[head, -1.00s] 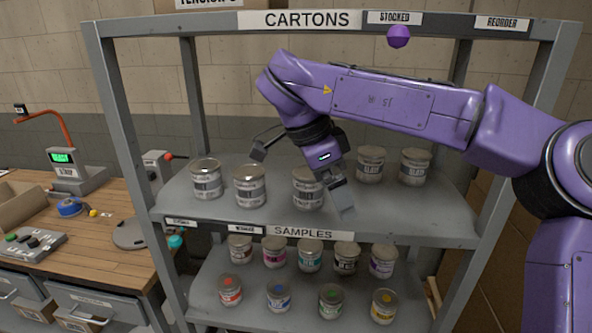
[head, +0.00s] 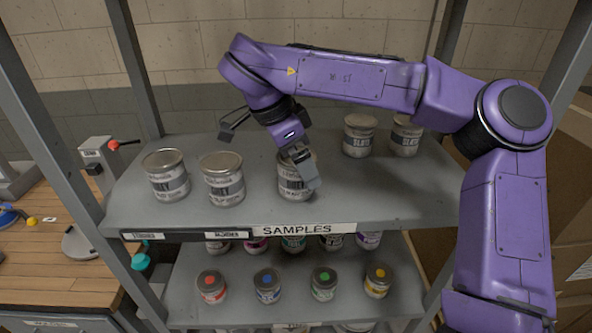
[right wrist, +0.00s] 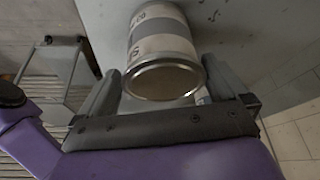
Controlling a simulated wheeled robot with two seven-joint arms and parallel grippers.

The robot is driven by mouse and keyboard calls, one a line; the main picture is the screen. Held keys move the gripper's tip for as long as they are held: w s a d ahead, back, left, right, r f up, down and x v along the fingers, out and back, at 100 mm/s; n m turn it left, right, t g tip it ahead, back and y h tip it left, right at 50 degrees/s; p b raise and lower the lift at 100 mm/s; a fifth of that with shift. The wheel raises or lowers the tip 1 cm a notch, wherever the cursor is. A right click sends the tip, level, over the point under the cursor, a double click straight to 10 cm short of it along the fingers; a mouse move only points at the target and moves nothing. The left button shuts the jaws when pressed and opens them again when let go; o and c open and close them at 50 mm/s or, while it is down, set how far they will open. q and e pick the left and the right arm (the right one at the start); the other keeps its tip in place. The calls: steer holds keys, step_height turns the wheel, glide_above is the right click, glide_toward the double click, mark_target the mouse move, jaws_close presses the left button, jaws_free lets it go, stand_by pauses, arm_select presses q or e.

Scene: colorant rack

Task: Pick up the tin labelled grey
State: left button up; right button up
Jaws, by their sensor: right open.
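Three white-and-grey tins stand in the front row of the upper shelf in the head view: a left tin (head: 167,177), a second tin (head: 223,180) and a third tin (head: 290,186). The left tin's label seems to end in "Y"; I cannot read the labels surely. My right gripper (head: 268,158) is open above and behind this row, one finger in front of the third tin's upper part. In the right wrist view a tin (right wrist: 162,50) shows between the open fingers of my right gripper (right wrist: 162,88); contact cannot be told. My left gripper is not in view.
Two tins that seem labelled slate (head: 359,137) stand at the back right. Below, a lower shelf (head: 335,311) holds several colored-label tins. Grey rack posts (head: 137,65) stand at the sides. A wooden bench (head: 50,265) is at left.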

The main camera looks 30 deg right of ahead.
steer(key=shift+w+d+f, duration=0.15)
steer(key=shift+d+f, duration=0.05)
steer(key=shift+f, duration=0.25)
steer(key=shift+w+d+f, duration=0.15)
steer(key=shift+f, duration=0.3)
steer(key=shift+a+r, duration=0.1)
steer(key=shift+a, duration=0.05)
steer(key=shift+s, duration=0.2)
steer(key=c, duration=1)
steer(key=shift+w, duration=0.1)
steer(key=shift+c, duration=0.4)
